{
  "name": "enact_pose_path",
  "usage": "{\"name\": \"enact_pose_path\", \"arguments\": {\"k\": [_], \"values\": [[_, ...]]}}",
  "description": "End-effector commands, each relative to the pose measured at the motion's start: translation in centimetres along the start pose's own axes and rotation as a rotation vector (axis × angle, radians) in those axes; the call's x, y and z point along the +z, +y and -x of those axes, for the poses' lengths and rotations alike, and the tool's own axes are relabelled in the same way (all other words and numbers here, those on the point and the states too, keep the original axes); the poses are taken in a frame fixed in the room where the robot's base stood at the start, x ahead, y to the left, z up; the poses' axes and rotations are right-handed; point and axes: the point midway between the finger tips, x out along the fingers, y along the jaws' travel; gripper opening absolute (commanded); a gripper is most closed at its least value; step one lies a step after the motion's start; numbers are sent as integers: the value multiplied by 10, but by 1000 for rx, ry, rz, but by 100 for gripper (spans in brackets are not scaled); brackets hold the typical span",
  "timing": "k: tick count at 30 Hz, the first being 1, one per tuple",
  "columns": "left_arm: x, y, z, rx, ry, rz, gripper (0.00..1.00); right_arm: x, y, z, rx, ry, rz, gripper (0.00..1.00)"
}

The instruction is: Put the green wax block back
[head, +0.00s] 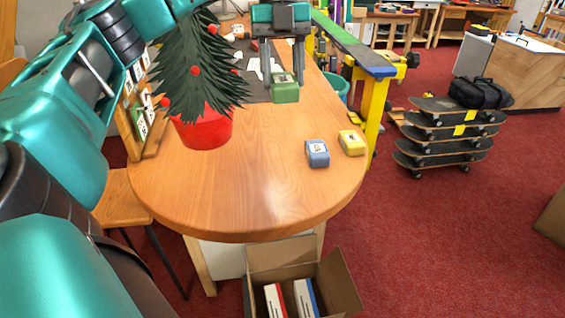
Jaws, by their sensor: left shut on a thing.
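The green wax block (285,93), with a pale label on its top, is in my left gripper (282,72). The gripper is shut on it from above, and the fingers cover its upper part. I cannot tell exactly how high the block is over the table (230,185). A blue wax block (317,154) and a yellow wax block (351,143) stand near the table's right edge, apart from the gripper. My right gripper is out of view.
A small Christmas tree in a red pot (205,130) stands left of the gripper and hides part of the table. A dark mat (259,93) lies behind it. An open cardboard box (340,285) is below the front edge. The table's front is clear.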

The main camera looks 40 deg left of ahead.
Motion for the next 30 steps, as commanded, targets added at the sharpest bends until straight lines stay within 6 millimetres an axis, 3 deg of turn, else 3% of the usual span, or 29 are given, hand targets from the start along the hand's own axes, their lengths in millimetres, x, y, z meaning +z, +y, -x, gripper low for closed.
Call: {"name": "enact_pose_path", "arguments": {"k": [9, 12, 18, 30], "values": [[19, 1, -46, 3, 4, 0, 20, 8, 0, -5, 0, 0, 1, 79], [31, 1, -75, 5, 3, 1, 20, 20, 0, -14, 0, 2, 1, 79], [47, 1, -114, 3, 1, 0, 20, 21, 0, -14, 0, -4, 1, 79], [63, 1, -151, 2, 0, -1, 20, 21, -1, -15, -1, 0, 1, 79]]}}
